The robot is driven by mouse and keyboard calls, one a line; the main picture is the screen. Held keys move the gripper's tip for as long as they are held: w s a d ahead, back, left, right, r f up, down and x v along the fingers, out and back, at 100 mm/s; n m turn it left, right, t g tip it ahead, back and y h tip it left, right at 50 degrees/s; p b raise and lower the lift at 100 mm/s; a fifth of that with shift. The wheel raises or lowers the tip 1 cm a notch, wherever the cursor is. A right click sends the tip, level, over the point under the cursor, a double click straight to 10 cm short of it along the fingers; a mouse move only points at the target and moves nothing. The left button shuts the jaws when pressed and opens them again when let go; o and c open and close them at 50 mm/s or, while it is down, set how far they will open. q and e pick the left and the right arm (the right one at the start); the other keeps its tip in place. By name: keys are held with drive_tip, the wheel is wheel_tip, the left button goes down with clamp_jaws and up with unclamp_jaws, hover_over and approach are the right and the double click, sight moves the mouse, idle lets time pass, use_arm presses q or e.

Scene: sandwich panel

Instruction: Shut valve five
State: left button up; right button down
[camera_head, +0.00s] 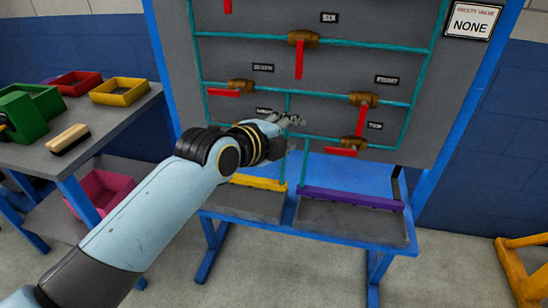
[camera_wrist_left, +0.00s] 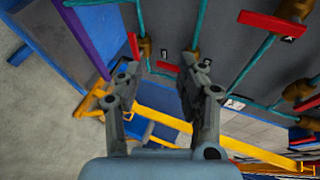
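The valve panel (camera_head: 350,65) has brown valves with red handles on teal pipes. No label reading five is in view. A red handle (camera_head: 228,6) at the top left points down, its valve body and label cut off. The valve under SIX (camera_head: 302,40) has its handle pointing down across its pipe. My left gripper (camera_head: 290,120) is in front of the lower panel, covering part of a label. In the left wrist view its fingers (camera_wrist_left: 158,85) are apart and empty, with a red handle (camera_wrist_left: 133,46) beyond them. My right gripper is not in view.
Handles at SEVEN (camera_head: 223,92) and TEN (camera_head: 340,151) lie sideways; the one near EIGHT (camera_head: 364,116) points down. A sign (camera_head: 471,20) reads faulty valve NONE. A side table (camera_head: 110,115) at left holds bins and a brush. A yellow frame (camera_head: 512,272) stands at right.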

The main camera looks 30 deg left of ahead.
use_arm(q)
drive_tip(key=shift+g, duration=0.4)
drive_tip(key=shift+s+a+f+b, duration=0.15)
drive_tip(key=shift+s+f, duration=0.1)
drive_tip(key=shift+f, duration=0.45)
drive_tip(key=shift+s+a+f+b, duration=0.1)
drive_tip(key=shift+s+a+f, duration=0.15)
drive_tip(key=shift+f, duration=0.5)
drive_tip(key=shift+s+a+f+b, duration=0.1)
drive_tip(key=shift+s+f, duration=0.2)
drive_tip(key=shift+f, duration=0.4)
